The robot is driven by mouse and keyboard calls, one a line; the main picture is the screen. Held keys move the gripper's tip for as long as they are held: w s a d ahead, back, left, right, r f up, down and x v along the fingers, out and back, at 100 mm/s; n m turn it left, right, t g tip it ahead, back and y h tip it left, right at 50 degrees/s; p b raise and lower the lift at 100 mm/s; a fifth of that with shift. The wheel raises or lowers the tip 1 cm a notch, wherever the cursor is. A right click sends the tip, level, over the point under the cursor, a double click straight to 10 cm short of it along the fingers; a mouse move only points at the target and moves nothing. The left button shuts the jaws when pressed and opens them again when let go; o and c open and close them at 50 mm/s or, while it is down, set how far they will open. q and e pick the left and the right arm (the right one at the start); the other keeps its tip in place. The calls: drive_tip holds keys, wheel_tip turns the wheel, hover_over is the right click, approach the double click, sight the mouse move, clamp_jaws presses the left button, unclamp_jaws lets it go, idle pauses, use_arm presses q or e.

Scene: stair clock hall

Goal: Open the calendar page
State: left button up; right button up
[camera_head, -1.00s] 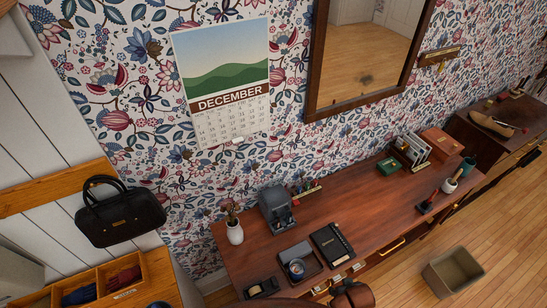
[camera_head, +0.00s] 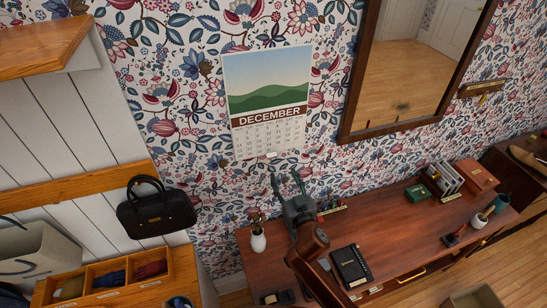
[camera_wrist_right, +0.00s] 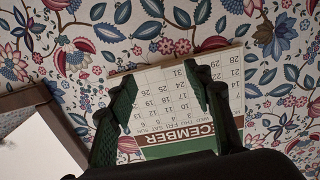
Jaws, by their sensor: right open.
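The wall calendar (camera_head: 268,100) hangs on the flowered wall. It shows a green hill picture above a DECEMBER band and a date grid. A small pale tab (camera_head: 271,155) sits at its bottom edge. My right gripper (camera_head: 288,180) is open and empty just below that edge, fingers pointing up. In the right wrist view the calendar (camera_wrist_right: 170,95) appears upside down, with the open fingers of the gripper (camera_wrist_right: 160,85) on either side of the date grid. I cannot tell whether they touch the page. My left gripper is not in view.
A framed mirror (camera_head: 415,70) hangs right of the calendar. Below is a wooden desk (camera_head: 390,235) with a white vase (camera_head: 258,240), a black notebook (camera_head: 351,266) and a green box (camera_head: 417,193). A black handbag (camera_head: 156,210) hangs at left above a wooden tray (camera_head: 110,281).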

sight(273, 156)
drive_tip(key=shift+y, duration=0.4)
drive_tip(key=w+a, duration=0.1)
drive_tip(key=w, duration=0.1)
drive_tip(key=w+a+r+p, duration=0.1)
drive_tip(key=w, duration=0.2)
drive_tip(key=w+a, duration=0.2)
drive_tip(key=shift+w+r, duration=0.2)
drive_tip(key=shift+r, duration=0.1)
drive_tip(key=shift+d, duration=0.1)
drive_tip(key=shift+c, duration=0.5)
clamp_jaws()
